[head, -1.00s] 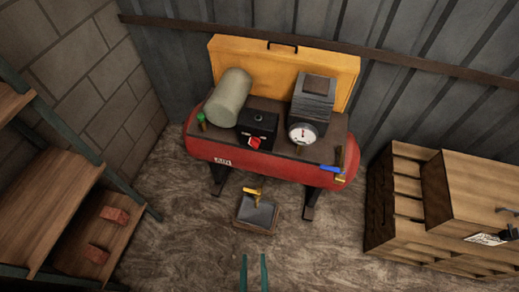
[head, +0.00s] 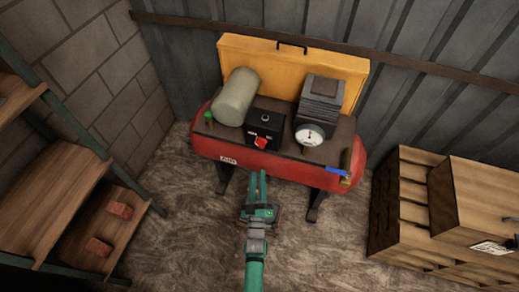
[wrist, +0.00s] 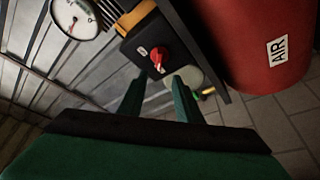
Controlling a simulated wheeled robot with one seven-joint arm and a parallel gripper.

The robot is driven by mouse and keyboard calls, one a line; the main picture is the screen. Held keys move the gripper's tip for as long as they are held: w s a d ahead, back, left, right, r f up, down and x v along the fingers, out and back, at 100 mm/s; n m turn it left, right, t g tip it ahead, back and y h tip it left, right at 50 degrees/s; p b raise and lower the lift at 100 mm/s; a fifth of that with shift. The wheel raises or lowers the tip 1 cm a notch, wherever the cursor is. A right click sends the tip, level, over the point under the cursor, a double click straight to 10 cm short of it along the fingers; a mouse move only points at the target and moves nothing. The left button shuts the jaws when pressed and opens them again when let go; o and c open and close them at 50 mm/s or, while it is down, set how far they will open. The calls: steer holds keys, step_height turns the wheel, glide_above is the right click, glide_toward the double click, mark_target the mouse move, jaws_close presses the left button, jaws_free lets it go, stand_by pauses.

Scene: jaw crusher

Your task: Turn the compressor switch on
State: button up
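The red compressor (head: 300,172) stands against the back wall, and its red tank with the AIR label also shows in the wrist view (wrist: 262,45). Its switch is a red rotary knob (head: 261,142) on the front of a black box (head: 265,124). In the wrist view the red knob (wrist: 159,58) sits on the black box (wrist: 146,38), just beyond my fingertips. My gripper (head: 258,180) is in front of the compressor, below the knob in the picture. In the wrist view my gripper (wrist: 156,82) has its two green fingers apart, with nothing between them.
A white gauge (head: 309,135) and a blue-handled valve (head: 336,171) are right of the switch. A grey cylinder (head: 236,97) is left. Wooden crates (head: 411,205) stand right, and a shelf (head: 52,190) with bricks stands left. The floor between is mostly clear.

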mark_target(260, 144)
steer(key=x, duration=1.2)
steer(key=shift+w+d, duration=0.1)
jaws_close()
